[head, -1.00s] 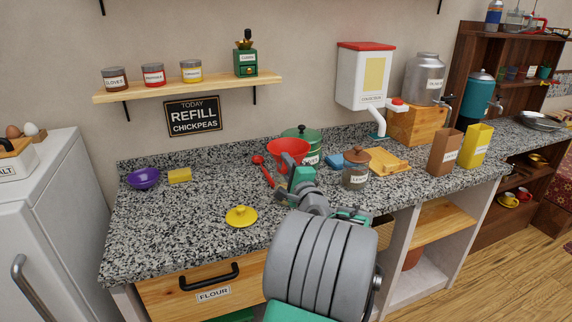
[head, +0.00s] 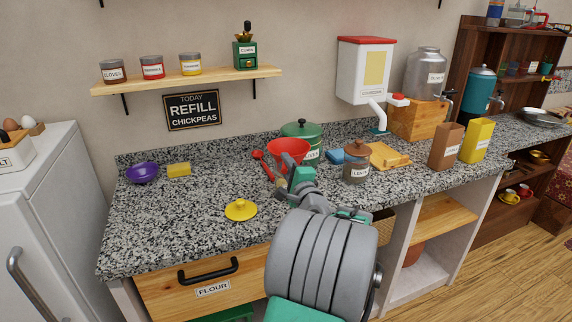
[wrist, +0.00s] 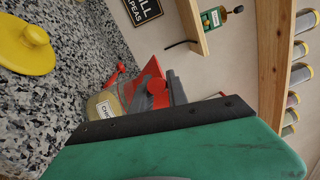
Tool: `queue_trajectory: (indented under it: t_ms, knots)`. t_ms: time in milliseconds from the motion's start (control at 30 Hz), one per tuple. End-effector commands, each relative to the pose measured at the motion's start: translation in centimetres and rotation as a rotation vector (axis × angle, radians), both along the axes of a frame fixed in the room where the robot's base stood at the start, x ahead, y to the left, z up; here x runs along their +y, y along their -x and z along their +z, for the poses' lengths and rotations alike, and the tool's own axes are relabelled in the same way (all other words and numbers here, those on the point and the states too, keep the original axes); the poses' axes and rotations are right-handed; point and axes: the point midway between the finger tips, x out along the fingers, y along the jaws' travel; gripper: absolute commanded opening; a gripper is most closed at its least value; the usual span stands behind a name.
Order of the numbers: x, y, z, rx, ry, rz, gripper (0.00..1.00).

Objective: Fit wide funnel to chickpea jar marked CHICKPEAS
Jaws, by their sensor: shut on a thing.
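My gripper (head: 290,176) is shut on the red wide funnel (head: 288,148), which is held mouth up above the counter. In the wrist view my gripper's fingers (wrist: 160,94) grip the red funnel (wrist: 149,76) at its side. The chickpea jar (wrist: 103,104), with pale contents and a label reading "CHIC", is directly below the funnel in that sideways picture. In the head view the jar is mostly hidden behind my gripper. I cannot tell whether the funnel's spout is inside the jar's mouth. A yellow lid (head: 240,209) lies on the counter, left of my gripper.
A green canister (head: 303,131) stands behind the funnel, and a red ladle (head: 258,156) is to its left. The lentil jar (head: 356,163) stands close on the right. The counter's left front is clear.

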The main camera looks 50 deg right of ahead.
Motion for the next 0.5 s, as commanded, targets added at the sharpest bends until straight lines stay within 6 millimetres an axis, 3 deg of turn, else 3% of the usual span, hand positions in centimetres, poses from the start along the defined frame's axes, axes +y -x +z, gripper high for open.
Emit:
queue_trajectory:
  t_ms: [500]
  knots:
    - [0.0, 0.0, -1.4, -0.001, 0.000, 0.000, 0.00]
